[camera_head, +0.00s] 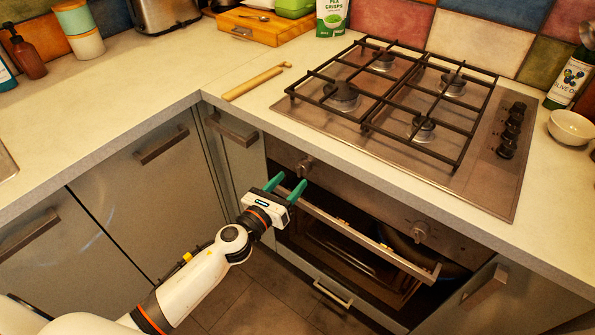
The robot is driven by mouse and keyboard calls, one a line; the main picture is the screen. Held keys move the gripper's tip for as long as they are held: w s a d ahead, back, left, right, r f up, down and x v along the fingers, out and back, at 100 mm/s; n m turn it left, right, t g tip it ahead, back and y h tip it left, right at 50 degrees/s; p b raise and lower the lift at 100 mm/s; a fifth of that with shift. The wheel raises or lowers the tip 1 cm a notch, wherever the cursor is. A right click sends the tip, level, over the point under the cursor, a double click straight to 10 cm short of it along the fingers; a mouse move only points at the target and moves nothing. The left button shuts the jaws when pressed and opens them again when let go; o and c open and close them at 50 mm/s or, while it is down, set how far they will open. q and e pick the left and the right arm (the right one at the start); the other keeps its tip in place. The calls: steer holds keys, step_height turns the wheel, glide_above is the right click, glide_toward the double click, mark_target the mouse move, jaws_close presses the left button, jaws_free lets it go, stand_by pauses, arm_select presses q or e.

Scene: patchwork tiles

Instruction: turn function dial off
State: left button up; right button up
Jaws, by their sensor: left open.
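Two round dials are on the metal oven panel below the counter edge: a left dial (304,167) and a right dial (420,232). I cannot tell from their markings which is the function dial, nor read their settings. My left gripper (288,184) has green fingers, open and empty, pointing up toward the panel. In the picture its fingertips are just below and left of the left dial; I cannot tell whether they touch it. My right gripper is not in view.
The oven handle bar (360,238) runs below the panel, close to my gripper. Above is the gas hob (490,185) with black grates and several knobs (513,130). Cabinet handles (160,145) stick out.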

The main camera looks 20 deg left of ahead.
mark_target(299, 173)
arm_select(q)
steer(key=shift+x, duration=2.2)
steer(key=shift+c, duration=0.3)
steer(key=c, duration=0.9)
